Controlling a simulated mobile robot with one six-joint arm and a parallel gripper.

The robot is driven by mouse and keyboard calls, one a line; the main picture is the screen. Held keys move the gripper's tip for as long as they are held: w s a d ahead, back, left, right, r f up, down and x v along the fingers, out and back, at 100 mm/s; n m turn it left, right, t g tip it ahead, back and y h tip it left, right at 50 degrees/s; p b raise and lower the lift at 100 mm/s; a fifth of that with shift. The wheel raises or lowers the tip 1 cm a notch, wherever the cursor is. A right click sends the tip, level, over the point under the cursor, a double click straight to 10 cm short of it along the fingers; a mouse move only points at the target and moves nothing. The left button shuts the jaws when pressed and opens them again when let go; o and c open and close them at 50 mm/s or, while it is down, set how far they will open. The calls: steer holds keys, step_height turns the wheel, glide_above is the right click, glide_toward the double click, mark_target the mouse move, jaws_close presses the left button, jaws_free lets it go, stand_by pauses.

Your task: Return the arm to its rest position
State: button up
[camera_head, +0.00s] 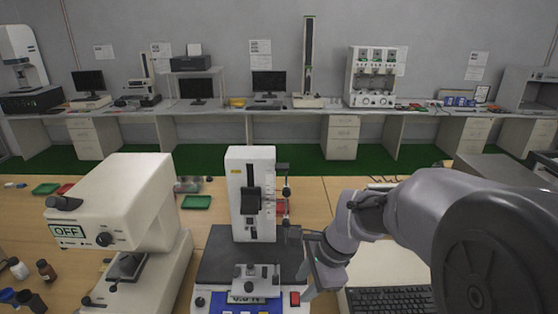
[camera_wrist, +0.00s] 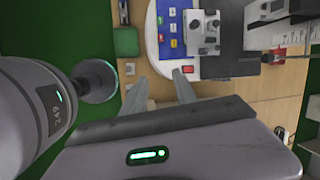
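My arm (camera_head: 405,215) reaches in from the right of the head view. My gripper (camera_head: 296,262) is beside the right side of a white force test stand (camera_head: 250,170) with a dark base plate. In the wrist view the two fingers of my gripper (camera_wrist: 158,82) stand apart with nothing between them, so it is open. The stand's front panel with a red button (camera_head: 295,299) is close to the fingers; the button also shows just beyond them in the wrist view (camera_wrist: 187,69). I cannot tell whether a finger touches the stand.
A white instrument reading OFF (camera_head: 120,205) stands to the left, with small bottles (camera_head: 45,270) at the far left. A keyboard (camera_head: 390,299) lies beneath my arm. Green trays (camera_head: 196,202) lie behind on the wooden table. A bench (camera_head: 290,108) with equipment lines the back wall.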

steer(key=s+d+f+n+t+b, duration=0.1)
steer(key=s+f+n+b, duration=0.2)
steer(key=s+b, duration=0.3)
steer(key=s+d+f+n+t+h+b, duration=0.1)
steer(key=s+f+n+b, duration=0.2)
steer(key=s, duration=0.4)
steer(key=s+d+f+n+t+b, duration=0.1)
steer(key=s+d+f+n+b, duration=0.1)
steer(key=s+n+b, duration=0.3)
steer(key=s+f+b, duration=0.1)
steer(key=s+b, duration=0.1)
steer(key=b, duration=0.1)
steer(key=shift+s+t+b, duration=0.3)
steer(key=shift+t, duration=0.1)
